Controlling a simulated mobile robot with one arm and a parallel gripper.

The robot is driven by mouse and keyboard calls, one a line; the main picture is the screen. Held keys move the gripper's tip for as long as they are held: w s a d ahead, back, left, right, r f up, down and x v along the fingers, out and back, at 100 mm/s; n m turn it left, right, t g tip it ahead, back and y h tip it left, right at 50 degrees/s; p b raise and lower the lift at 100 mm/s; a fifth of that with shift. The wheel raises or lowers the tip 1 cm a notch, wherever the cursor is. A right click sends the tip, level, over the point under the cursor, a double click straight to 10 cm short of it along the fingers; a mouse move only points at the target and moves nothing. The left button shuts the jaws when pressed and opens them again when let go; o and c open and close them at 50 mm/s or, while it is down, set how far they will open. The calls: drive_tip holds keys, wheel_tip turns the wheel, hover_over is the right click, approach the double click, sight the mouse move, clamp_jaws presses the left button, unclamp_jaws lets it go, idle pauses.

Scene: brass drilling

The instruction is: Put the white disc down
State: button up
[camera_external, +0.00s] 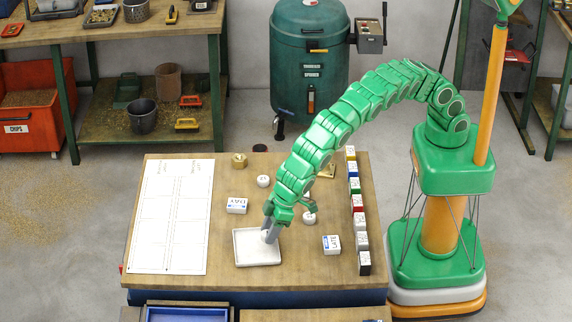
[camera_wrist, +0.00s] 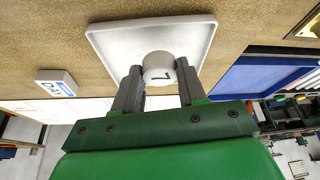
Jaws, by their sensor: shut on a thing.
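A white disc (camera_wrist: 157,66) with a dark mark on it is between the two grey fingers of my gripper (camera_wrist: 159,78) in the wrist view. My gripper is shut on it. In the external view my gripper (camera_external: 269,236) points down over the white square tray (camera_external: 243,259), and the held disc is not clear there. The tray also shows behind the disc in the wrist view (camera_wrist: 112,38). I cannot tell whether the disc touches the tray floor. Other white discs stand on the bench, one (camera_external: 263,181) behind the tray and one (camera_external: 309,219) to its right.
A white ruled sheet (camera_external: 174,215) covers the bench's left side. A DAY block (camera_external: 237,206) and a LATE block (camera_external: 331,244) flank the tray. A row of colour-topped blocks (camera_external: 357,205) lines the right. A brass piece (camera_external: 239,160) stands at the back.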

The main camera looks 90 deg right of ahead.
drive_tip(key=shift+w+a+f, duration=0.1)
drive_tip(key=shift+f, duration=0.05)
drive_tip(key=shift+w+f, duration=0.1)
drive_tip(key=shift+f, duration=1.5)
drive_tip(key=shift+f, duration=0.1)
drive_tip(key=o, duration=1)
drive_tip(key=shift+v, duration=6.15)
